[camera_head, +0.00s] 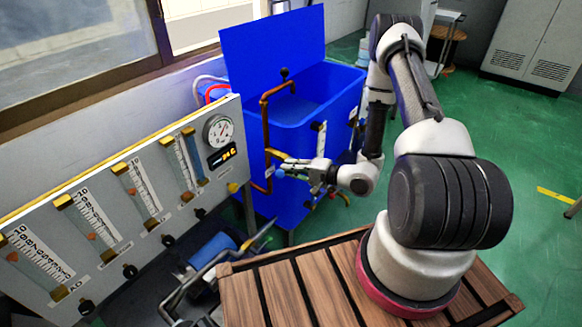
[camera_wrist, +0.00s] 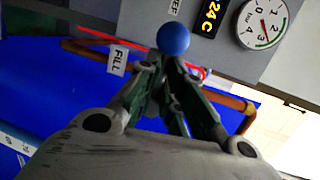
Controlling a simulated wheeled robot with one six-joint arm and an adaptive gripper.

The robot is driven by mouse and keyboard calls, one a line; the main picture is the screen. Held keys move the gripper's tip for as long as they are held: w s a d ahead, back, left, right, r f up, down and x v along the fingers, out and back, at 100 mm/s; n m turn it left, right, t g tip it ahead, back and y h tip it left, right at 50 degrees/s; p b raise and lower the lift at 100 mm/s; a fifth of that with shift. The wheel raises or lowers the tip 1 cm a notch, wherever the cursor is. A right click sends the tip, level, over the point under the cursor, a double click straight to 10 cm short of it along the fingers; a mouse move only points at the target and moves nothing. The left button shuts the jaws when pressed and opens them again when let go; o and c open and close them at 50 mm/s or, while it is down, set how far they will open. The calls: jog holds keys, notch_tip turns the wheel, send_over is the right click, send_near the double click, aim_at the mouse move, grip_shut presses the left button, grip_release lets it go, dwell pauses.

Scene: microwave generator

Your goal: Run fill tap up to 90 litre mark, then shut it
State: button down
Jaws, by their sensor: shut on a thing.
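My gripper (camera_head: 284,170) reaches left from the arm to the copper fill pipe (camera_head: 265,128) at the front of the blue tank (camera_head: 300,190). In the wrist view my gripper (camera_wrist: 166,68) has its fingers closed together at a blue ball knob (camera_wrist: 173,39), which shows just past the fingertips. A white FILL tag (camera_wrist: 118,60) hangs beside it on the copper pipe (camera_wrist: 88,50). The fingers hide the tap's lever and body, so its angle cannot be told. A white level strip (camera_head: 321,138) is on the tank front; its marks and the water level are too small to read.
A sloped grey panel (camera_head: 120,190) with several flow tubes stands at the left, with a round dial (camera_head: 218,130) and a 24 C display (camera_wrist: 211,17). A blue cylinder (camera_head: 210,248) lies below it. The green floor (camera_head: 530,150) at the right is mostly clear.

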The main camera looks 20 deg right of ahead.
jog(key=shift+s+a+f, duration=0.1)
jog(key=shift+s+a, duration=0.2)
jog(key=shift+s, duration=0.1)
jog(key=c, duration=1.5)
grip_release()
jog(key=shift+a, duration=0.1)
jog(key=shift+c, duration=0.2)
jog(key=shift+w, duration=0.1)
jog(key=v, duration=1.2)
